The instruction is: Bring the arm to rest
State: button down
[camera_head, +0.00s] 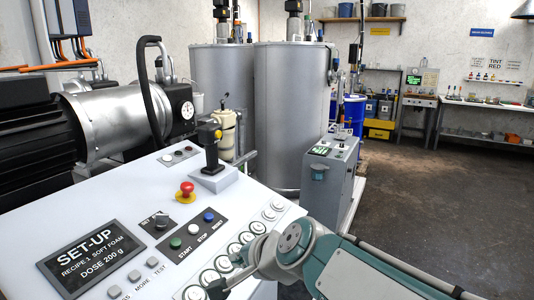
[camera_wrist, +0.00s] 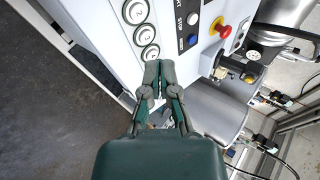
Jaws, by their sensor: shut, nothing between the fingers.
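My gripper (camera_wrist: 158,78) is shut and empty in the wrist view, its fingertips together in front of the lower edge of the white control panel. My arm reaches in from the lower right of the head view, where the gripper (camera_head: 218,287) shows only in part near the panel's front edge. The white control panel (camera_head: 130,210) slopes across the lower left. I cannot tell whether the fingertips touch it.
A grey cabinet (camera_head: 334,165) and large steel tanks (camera_head: 285,110) stand behind. The floor (camera_head: 430,200) at right is clear.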

jog(key=s+d+f+n+g+h, duration=0.1)
jog(key=s+d+f+n+h, duration=0.2)
jog(key=s+d, duration=0.4)
jog(key=s+d+f+n+h, duration=0.4)
jog(key=s+d, duration=0.4)
jog(key=d, duration=0.5)
jog(key=shift+d+f+n+g, duration=0.15)
jog(key=shift+d+n+g, duration=0.2)
jog(key=shift+n, duration=0.25)
jog(key=shift+a, duration=0.1)
